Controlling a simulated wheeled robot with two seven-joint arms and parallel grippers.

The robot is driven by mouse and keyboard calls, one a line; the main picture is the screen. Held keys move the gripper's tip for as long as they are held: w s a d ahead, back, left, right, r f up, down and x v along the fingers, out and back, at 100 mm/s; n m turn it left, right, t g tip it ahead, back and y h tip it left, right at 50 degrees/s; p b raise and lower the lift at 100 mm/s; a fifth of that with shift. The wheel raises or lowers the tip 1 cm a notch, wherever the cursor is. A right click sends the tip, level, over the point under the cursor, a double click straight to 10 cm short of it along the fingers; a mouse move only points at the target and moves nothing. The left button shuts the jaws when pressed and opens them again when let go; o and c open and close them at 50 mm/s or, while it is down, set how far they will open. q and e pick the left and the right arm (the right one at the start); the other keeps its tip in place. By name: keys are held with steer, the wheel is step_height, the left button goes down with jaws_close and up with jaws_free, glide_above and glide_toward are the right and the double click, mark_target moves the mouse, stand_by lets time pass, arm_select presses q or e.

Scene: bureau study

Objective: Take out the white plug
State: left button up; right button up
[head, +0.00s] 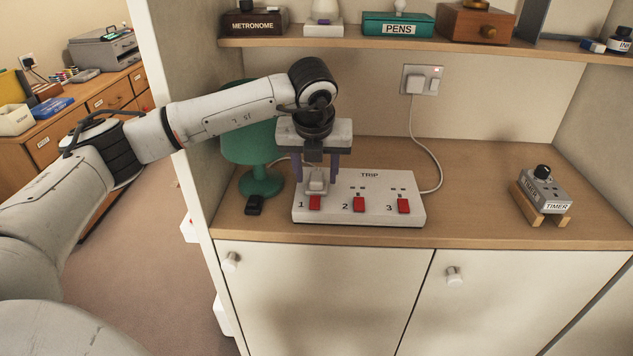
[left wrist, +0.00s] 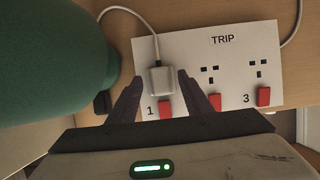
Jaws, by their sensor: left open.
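The white plug (head: 317,182) sits in socket 1 of the white power strip (head: 380,213) marked TRIP. In the left wrist view the plug (left wrist: 161,79) has a cable leaving its far side, beside the green lamp. My left gripper (head: 321,182) is above the strip, pointing down over the plug. Its fingers are open, one on each side of the plug, with visible gaps in the left wrist view (left wrist: 160,90). Sockets 2 and 3 are empty. Red switches (head: 358,204) line the strip's front. My right gripper is not in view.
A green lamp (head: 258,140) stands close left of the strip, partly behind my arm. A small black object (head: 254,205) lies by its base. A wall socket (head: 422,80) feeds the strip by a cable. A timer (head: 545,190) sits far right; the worktop between is clear.

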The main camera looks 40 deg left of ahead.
mark_target(316, 178)
arm_select(q)
jaws_close()
step_height(316, 178, up, 11)
steer(key=shift+r, duration=0.2)
stand_by(0.6)
